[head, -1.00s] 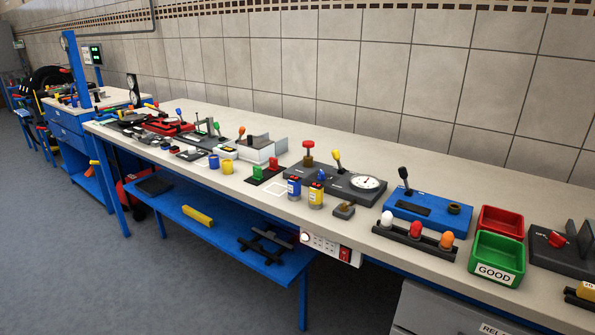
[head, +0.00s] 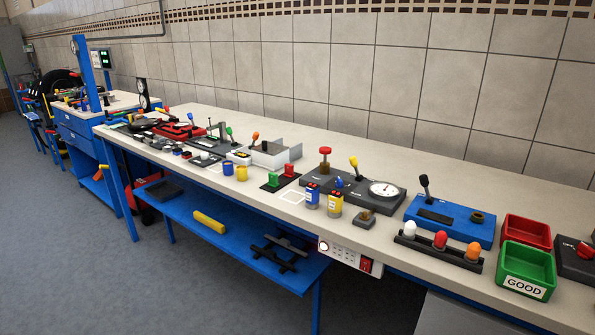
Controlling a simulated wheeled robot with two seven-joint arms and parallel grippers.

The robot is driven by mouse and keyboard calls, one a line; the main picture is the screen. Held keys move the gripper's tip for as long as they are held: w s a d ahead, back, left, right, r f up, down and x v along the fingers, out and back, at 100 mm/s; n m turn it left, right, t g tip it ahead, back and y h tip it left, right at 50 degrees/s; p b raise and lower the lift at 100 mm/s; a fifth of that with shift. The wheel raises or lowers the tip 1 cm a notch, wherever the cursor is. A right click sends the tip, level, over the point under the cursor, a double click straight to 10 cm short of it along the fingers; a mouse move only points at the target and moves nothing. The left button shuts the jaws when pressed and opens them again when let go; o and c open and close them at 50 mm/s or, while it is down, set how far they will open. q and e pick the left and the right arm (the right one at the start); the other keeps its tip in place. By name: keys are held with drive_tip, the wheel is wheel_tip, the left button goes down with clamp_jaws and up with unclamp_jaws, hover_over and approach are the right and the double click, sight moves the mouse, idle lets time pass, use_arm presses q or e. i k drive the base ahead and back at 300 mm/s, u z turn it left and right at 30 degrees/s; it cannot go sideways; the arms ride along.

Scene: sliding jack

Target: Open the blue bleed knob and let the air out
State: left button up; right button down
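The small blue knob (head: 339,182) sits on a dark grey unit (head: 361,199) on the workbench, partly behind the blue and yellow cans. The same unit carries a round white dial gauge (head: 384,189) and a yellow-tipped lever (head: 354,167). A red knob on a brass stem (head: 325,159) stands at its left end. The knob is too small for me to tell how far it is turned. Neither of my grippers is in view.
A small brass-topped block (head: 366,219) sits near the front edge. To the right are a blue device (head: 449,221), a rack of coloured pegs (head: 438,250) and a green bin (head: 526,270).

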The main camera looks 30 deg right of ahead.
sight(340, 184)
drive_tip(key=i, duration=1.2)
drive_tip(key=z, duration=2.5)
